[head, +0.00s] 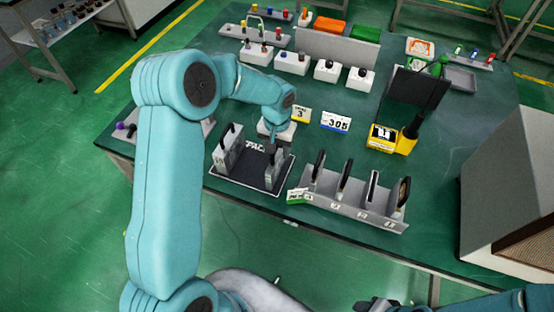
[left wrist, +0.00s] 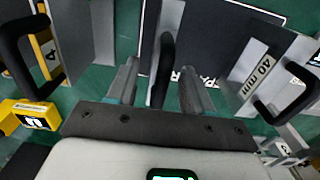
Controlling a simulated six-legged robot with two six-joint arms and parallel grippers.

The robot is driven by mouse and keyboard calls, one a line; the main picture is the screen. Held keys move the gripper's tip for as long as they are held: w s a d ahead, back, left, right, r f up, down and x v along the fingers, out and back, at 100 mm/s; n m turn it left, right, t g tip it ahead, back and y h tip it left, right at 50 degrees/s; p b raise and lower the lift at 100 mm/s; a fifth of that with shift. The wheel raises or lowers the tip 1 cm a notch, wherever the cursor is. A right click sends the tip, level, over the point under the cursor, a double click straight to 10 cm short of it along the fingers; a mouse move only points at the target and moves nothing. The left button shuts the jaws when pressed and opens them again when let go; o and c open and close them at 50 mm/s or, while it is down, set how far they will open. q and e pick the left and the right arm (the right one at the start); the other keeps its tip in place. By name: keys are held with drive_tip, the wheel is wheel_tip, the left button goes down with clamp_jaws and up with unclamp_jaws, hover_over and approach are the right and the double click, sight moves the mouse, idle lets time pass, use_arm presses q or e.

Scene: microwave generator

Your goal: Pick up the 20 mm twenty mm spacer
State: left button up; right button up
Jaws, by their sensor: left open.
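My left gripper (head: 273,138) hangs over the dark mat (head: 240,178) on the green table. In the left wrist view its two grey fingers (left wrist: 160,88) are open, with a black handle (left wrist: 163,68) between them. The fingers look apart from this handle, and I cannot read a size on its spacer. In the head view a grey spacer with a black handle (head: 272,172) stands at the mat's right side, and another spacer (head: 228,147) stands at its left. A spacer marked 40 mm (left wrist: 258,72) is at the right of the left wrist view.
A grey rack (head: 350,205) with several upright black-handled pieces stands right of the mat. A yellow device (head: 390,138) and a 305 card (head: 336,121) stand behind. Another black handle (left wrist: 28,62) flanks my fingers on the left. A large grey cabinet (head: 505,190) is at the right.

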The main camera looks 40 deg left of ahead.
use_arm(q)
drive_tip(key=shift+f, duration=0.45)
drive_tip(key=shift+s, duration=0.25)
drive_tip(key=shift+c, duration=0.3)
drive_tip(key=shift+w, duration=0.2)
clamp_jaws()
drive_tip(key=shift+s, duration=0.1)
